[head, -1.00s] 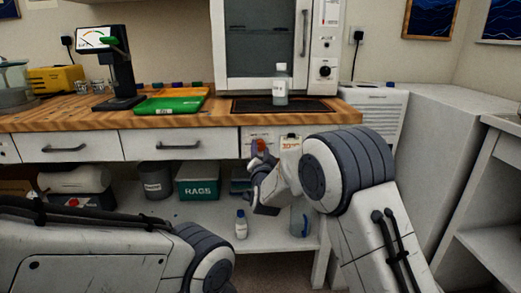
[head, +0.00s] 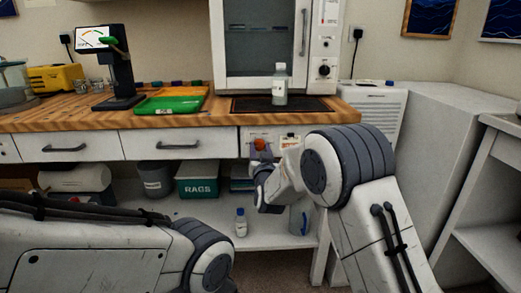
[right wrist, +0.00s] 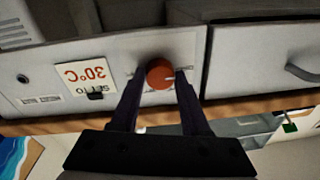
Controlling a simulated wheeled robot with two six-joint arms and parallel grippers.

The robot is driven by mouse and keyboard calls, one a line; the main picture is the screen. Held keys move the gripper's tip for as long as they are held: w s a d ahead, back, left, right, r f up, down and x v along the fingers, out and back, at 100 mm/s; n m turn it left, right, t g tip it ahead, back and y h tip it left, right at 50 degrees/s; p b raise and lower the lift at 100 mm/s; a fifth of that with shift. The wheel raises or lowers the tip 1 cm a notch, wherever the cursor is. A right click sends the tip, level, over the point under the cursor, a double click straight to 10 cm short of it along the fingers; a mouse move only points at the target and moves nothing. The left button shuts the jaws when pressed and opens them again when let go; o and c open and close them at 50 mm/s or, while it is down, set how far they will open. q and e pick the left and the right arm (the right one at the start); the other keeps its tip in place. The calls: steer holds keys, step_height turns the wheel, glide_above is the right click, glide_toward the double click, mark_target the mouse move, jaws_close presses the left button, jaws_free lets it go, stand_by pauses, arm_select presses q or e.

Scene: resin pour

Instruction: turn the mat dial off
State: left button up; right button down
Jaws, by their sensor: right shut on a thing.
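The orange-red mat dial (head: 260,143) is on the pale front panel under the bench top, below the dark mat (head: 310,104). The right wrist view shows the dial (right wrist: 159,73) upside down, between the two dark fingers of my right gripper (right wrist: 160,76), which is shut on it. A small pale mark shows at the dial's edge. In the head view my right gripper (head: 261,160) reaches up to the panel, its fingertips partly hidden by the wrist. My left arm shows at lower left, but its gripper is out of view.
A "SET TO 30°C" card (right wrist: 87,77) is beside the dial. A clear bottle (head: 279,86) stands on the mat, before the glass-door cabinet (head: 262,45). Drawers (head: 174,143) are left of the panel. A small bottle (head: 240,223) and a blue-handled jug (head: 299,220) stand on the shelf below.

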steer(key=shift+f, duration=0.15)
steer(key=shift+c, duration=1.9)
jaws_free()
steer(key=s+d+p, duration=0.1)
steer(key=s, duration=0.9)
steer(key=shift+s+f, duration=0.2)
steer(key=shift+f, duration=0.15)
